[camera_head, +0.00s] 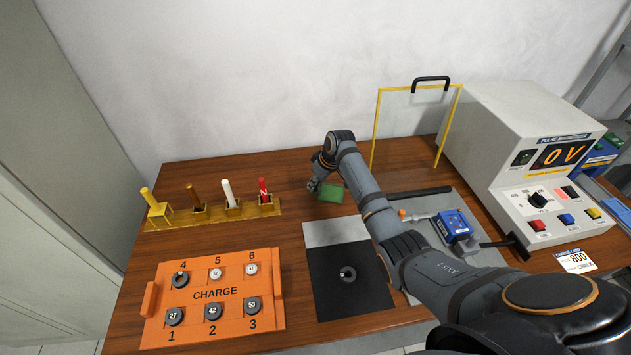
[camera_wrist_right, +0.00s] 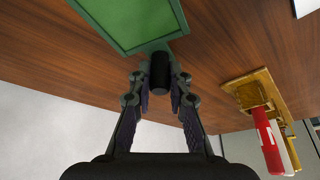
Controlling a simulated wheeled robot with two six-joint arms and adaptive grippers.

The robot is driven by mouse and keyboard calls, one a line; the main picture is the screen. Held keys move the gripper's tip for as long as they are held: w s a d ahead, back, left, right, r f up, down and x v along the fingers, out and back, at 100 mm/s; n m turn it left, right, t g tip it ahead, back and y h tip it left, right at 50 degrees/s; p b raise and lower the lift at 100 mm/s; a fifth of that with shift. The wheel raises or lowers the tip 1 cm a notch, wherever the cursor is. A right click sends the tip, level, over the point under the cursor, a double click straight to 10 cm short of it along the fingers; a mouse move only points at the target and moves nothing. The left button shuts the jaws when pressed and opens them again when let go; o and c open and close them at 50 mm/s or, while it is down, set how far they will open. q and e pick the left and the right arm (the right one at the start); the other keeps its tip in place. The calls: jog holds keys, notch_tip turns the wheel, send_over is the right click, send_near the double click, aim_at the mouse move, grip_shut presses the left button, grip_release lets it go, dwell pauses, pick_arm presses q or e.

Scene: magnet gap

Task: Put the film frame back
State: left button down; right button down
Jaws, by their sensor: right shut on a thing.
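The film frame is a green panel with a darker green rim and a short black handle. It shows in the head view (camera_head: 331,193) near the back middle of the table and at the top of the right wrist view (camera_wrist_right: 130,20). My right gripper (camera_head: 315,184) is shut on the handle, which sits between its fingertips in the wrist view (camera_wrist_right: 160,78). The frame is close over the wood; I cannot tell whether it touches. My left gripper is not in view.
A brass rack (camera_head: 236,210) with coloured rods stands left of the gripper. An orange CHARGE tray (camera_head: 215,328) with numbered discs lies in front. A black mat (camera_head: 345,300) holds a dark ring. A yellow-edged clear shield (camera_head: 378,125) and a pulse magnetizer (camera_head: 505,110) stand right.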

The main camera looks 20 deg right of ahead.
aim_at(326, 197)
jog(key=c, duration=1.3)
grip_release()
jog(key=shift+f, duration=0.15)
jog(key=v, duration=1.2)
jog(key=shift+d, duration=0.1)
